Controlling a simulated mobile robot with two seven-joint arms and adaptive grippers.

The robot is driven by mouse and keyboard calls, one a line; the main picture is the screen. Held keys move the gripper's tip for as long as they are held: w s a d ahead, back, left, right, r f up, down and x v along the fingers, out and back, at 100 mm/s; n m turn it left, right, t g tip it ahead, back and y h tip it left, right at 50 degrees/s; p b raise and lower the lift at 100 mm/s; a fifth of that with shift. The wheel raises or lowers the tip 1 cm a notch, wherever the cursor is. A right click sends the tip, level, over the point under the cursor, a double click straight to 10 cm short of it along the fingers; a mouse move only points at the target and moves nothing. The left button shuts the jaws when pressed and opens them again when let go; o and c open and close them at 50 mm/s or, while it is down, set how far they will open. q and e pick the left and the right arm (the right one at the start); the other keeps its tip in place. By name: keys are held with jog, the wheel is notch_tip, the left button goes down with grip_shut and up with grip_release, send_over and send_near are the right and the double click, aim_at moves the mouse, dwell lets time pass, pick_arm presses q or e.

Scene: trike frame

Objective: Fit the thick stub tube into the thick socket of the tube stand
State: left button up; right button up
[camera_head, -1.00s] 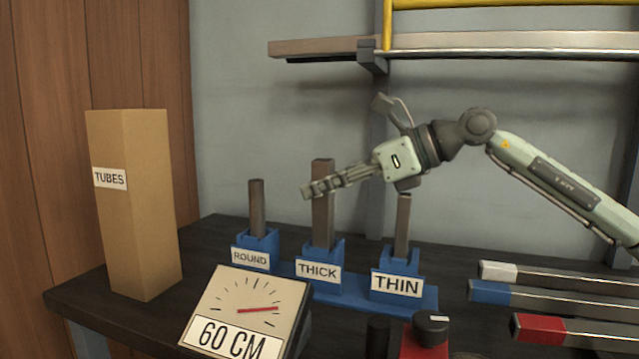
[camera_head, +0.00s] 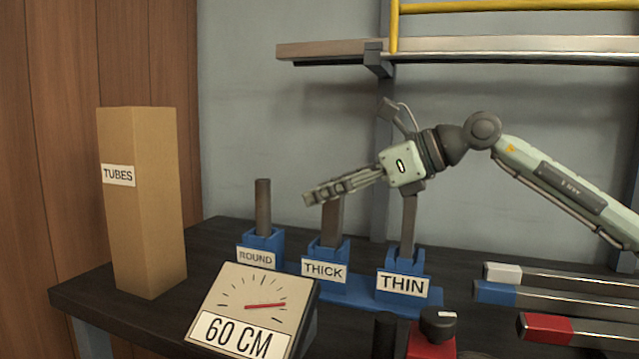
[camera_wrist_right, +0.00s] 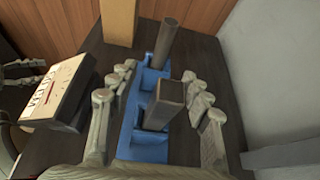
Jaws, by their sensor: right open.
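The thick stub tube (camera_head: 333,222) stands upright in the blue socket labelled THICK (camera_head: 325,270) on the tube stand (camera_head: 425,300). In the right wrist view its square end (camera_wrist_right: 171,92) shows between the spread fingers, with a gap on both sides. My right gripper (camera_head: 312,197) is open at the top of this tube; its fingers hide the tube's upper end in the head view. How deep the tube sits in the socket is hidden by the socket walls.
A round tube (camera_head: 263,207) stands in the ROUND socket and a thin tube (camera_head: 408,230) in the THIN socket. A dial box reading 60 CM (camera_head: 250,305) is in front. A tall TUBES carton (camera_head: 150,215) stands left. Several colour-ended tubes (camera_head: 580,325) lie right.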

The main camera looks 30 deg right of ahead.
jog(key=shift+a+f, duration=0.2)
jog(key=shift+f, duration=0.35)
jog(key=shift+a+f, duration=0.2)
jog(key=shift+f, duration=0.35)
jog(key=s+d, duration=0.1)
jog(key=s+d+r, duration=0.1)
jog(key=d, duration=0.1)
jog(key=s+d+r, duration=0.1)
jog(key=shift+d, duration=0.15)
jog(key=shift+s+d+r+p, duration=0.15)
jog(key=shift+s+d+r, duration=0.15)
jog(key=shift+s+r, duration=0.5)
jog(key=shift+s+d+r+p, duration=0.15)
jog(key=shift+s+d+r, duration=0.15)
jog(key=shift+s+r, duration=0.45)
jog(key=shift+w+r, duration=0.2)
